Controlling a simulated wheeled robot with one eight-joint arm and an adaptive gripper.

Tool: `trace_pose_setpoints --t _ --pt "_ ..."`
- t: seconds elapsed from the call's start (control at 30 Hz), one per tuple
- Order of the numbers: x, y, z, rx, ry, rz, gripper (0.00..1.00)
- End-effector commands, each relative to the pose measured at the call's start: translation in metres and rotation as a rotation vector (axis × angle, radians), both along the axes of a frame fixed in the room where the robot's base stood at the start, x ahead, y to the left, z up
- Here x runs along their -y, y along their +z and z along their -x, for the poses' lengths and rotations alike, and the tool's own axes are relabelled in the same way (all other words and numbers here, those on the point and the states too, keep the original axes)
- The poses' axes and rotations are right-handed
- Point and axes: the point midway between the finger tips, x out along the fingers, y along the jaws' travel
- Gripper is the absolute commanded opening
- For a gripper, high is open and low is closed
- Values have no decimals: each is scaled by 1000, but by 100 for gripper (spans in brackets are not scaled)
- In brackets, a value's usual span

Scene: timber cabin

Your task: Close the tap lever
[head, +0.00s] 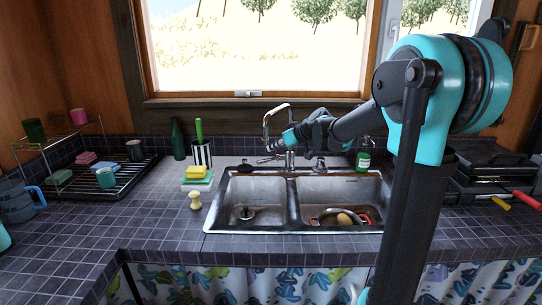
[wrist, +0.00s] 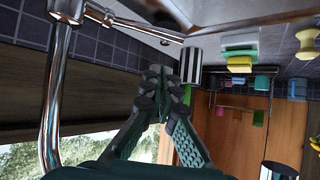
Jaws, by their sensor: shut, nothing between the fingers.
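The chrome tap (head: 267,122) stands at the back of the double sink, with its tall spout bent over at the top. In the wrist view, which is upside down, its spout (wrist: 49,110) runs down the left side. The thin tap lever (head: 267,159) sticks out to the left from the tap's base. It also shows in the wrist view (wrist: 142,26), near the top. My gripper (head: 284,138) is beside the tap, its fingers shut and empty. In the wrist view the fingertips (wrist: 160,76) are close to the lever, apart from it in the picture; contact is unclear.
The sink (head: 230,212) holds a pan (head: 325,217) in its right basin. A striped utensil holder (head: 201,153), sponges (head: 196,173) and a dark bottle (head: 178,139) stand left of the tap. A green soap bottle (head: 363,158) stands right. The window is behind.

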Motion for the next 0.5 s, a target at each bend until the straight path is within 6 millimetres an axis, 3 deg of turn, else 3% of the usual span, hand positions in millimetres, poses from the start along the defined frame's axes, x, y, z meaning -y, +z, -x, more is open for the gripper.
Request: trace_pose_setpoints --t 0.23,0.5 --pt "33 27 27 -1 -2 -1 0" --pt "49 43 36 -19 -1 -19 0"
